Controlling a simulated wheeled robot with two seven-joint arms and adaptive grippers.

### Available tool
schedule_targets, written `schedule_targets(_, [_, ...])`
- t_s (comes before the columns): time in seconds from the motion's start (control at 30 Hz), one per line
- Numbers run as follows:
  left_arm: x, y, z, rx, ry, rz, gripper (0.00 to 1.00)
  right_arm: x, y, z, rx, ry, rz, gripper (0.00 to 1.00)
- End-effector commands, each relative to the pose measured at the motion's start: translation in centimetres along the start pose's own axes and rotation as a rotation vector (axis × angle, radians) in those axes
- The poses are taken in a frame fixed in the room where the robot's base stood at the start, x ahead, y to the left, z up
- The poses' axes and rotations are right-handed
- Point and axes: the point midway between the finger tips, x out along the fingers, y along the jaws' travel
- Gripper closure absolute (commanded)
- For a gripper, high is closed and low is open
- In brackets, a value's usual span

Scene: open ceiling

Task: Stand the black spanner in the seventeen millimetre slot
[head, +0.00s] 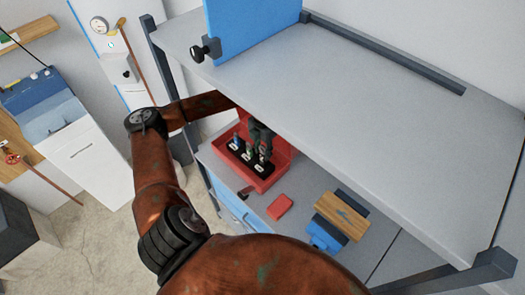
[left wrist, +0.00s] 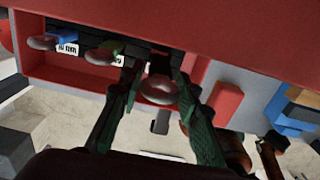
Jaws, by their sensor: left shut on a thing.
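My left gripper (head: 262,150) is above the right part of a black rack (head: 240,160) in a red tray. In the left wrist view, its two green-lit fingers (left wrist: 155,98) are shut on the black spanner (left wrist: 158,90), whose ring end shows between them. The spanner points down toward the rack's right end, near a white label; the fingers hide part of it, and I cannot tell whether it is in the slot. A blue spanner (left wrist: 65,38) and a green spanner (left wrist: 110,47) stand in the rack to the left. The label numbers are too small to read surely.
The red tray (head: 285,163) sits on the lower shelf under a wide grey upper shelf (head: 370,110). A red block (head: 280,207) and a blue item with a wooden top (head: 340,215) lie to the right. A small dark object (head: 245,192) is at the tray's front.

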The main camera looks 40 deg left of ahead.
Motion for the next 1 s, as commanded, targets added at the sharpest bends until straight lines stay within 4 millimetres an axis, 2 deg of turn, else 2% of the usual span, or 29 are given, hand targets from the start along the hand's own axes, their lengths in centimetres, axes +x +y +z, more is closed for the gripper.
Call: schedule_targets(1.0, [2.5,0.0,0.0,0.0,0.0,0.0,0.96,1.8,-0.1,0.4,0.0,-0.003,-0.001,0.69])
